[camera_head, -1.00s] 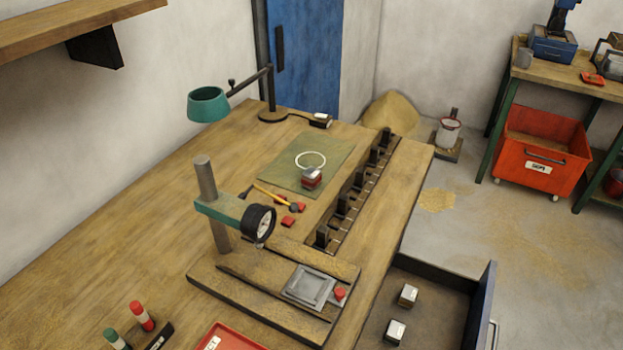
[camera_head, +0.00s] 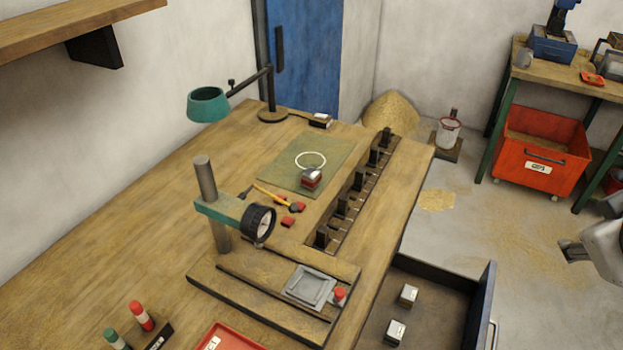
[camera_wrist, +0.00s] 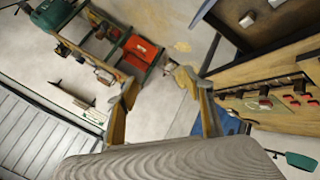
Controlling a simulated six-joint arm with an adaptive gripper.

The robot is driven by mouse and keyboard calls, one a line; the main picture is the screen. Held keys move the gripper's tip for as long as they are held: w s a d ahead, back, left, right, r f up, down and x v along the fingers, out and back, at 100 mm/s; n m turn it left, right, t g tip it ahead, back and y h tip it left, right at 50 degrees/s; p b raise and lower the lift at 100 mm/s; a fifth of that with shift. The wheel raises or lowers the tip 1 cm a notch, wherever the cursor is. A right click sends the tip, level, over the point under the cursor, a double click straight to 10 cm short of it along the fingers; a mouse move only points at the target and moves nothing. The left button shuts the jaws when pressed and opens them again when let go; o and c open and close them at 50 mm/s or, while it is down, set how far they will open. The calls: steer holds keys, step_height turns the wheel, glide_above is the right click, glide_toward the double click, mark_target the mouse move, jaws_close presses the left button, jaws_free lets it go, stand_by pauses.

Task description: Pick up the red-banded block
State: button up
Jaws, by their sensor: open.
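The red-banded block (camera_head: 311,178) has a silvery top and a dark red band. It stands upright on the green mat (camera_head: 290,181), just in front of the white ring (camera_head: 310,161) in the head view. My arm's end shows at the right edge of the head view, over the floor and far from the block. In the wrist view my gripper (camera_wrist: 158,92) has its two fingers spread wide with nothing between them. The block appears small in the wrist view (camera_wrist: 265,104), beyond the right finger.
A row of black pegs (camera_head: 356,180) runs right of the mat. The open drawer (camera_head: 473,310) holds two blocks. A green lamp (camera_head: 208,104) overhangs the left.

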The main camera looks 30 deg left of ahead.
steer(key=w+a+r+n+t+y, duration=0.1)
steer(key=w+a+r+n+t, duration=0.25)
steer(key=w, duration=0.55)
steer(key=w+a+r+n+y, duration=0.2)
steer(key=w+a+n, duration=0.4)
steer(key=w, duration=0.4)
steer(key=w+a+f+n+y, duration=0.4)
steer(key=w+a+n+y, duration=0.1)
steer(key=w+a+n, duration=0.75)
steer(key=a+f+n+g+y, duration=0.2)
steer(key=a+f+n+y, duration=0.1)
steer(key=a+f+n, duration=0.4)
steer(key=a+f+n+g+y, duration=0.25)
steer(key=a+n, duration=0.25)
steer(key=a, duration=0.4)
steer(key=s+a+f+n+g, duration=0.2)
steer(key=a+f+n, duration=0.1)
steer(key=f, duration=0.2)
steer(key=s+a+f+n+g+y, duration=0.1)
steer(key=s+a+f+n+g, duration=0.1)
steer(key=f, duration=0.4)
steer(key=s+a+f+n+g, duration=0.3)
steer(key=s+a+f+n, duration=0.1)
steer(key=f+n, duration=0.1)
steer(key=shift+s+a+f+n+y, duration=0.2)
steer(key=shift+s+a+n+y, duration=0.05)
steer(key=shift+a+n, duration=0.1)
steer(key=shift+a, duration=0.1)
